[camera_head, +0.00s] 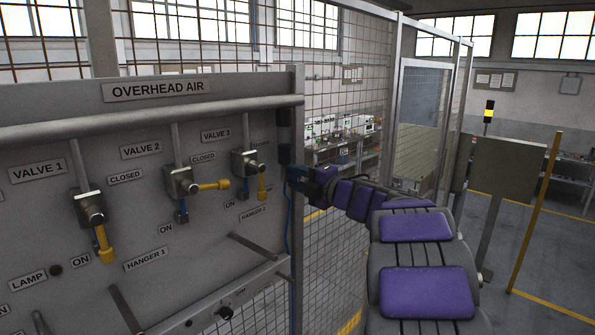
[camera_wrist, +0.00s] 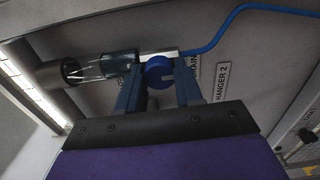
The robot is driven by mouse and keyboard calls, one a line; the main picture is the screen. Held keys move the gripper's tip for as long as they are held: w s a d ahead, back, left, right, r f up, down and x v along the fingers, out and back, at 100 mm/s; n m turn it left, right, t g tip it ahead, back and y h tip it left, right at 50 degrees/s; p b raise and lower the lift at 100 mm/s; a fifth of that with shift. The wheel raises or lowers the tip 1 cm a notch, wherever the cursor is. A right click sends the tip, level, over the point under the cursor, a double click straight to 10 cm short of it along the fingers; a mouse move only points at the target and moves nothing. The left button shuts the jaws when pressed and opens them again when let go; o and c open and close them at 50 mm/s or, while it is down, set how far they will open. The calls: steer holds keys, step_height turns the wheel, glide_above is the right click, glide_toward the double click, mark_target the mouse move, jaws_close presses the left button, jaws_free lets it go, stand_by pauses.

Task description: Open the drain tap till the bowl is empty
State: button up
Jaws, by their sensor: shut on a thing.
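In the wrist view the drain tap (camera_wrist: 158,72) is a round blue knob with a pale mark on its lower edge. My gripper (camera_wrist: 158,84) has one finger on each side of it and is shut on it. The clear bluish bowl (camera_wrist: 118,64) joins the tap on the left; its liquid level cannot be made out. In the head view my gripper (camera_head: 292,178) is at the panel's right edge, just below the dark filter body (camera_head: 284,128). There the tap is hidden by the gripper.
A blue hose (camera_wrist: 235,22) runs from the tap fitting. The grey panel (camera_head: 135,180) carries yellow-handled valves: valve 1 (camera_head: 92,212), valve 2 (camera_head: 185,183) and valve 3 (camera_head: 247,165). Mesh fencing (camera_head: 335,240) stands behind my arm.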

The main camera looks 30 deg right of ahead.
steer(key=shift+f, duration=0.2)
stand_by(0.4)
steer(key=o, duration=0.7)
steer(key=shift+c, duration=0.2)
steer(key=o, duration=0.4)
steer(key=shift+d, duration=0.2)
steer(key=b+v, duration=0.2)
steer(key=v, duration=1.5)
steer(key=shift+d, duration=0.2)
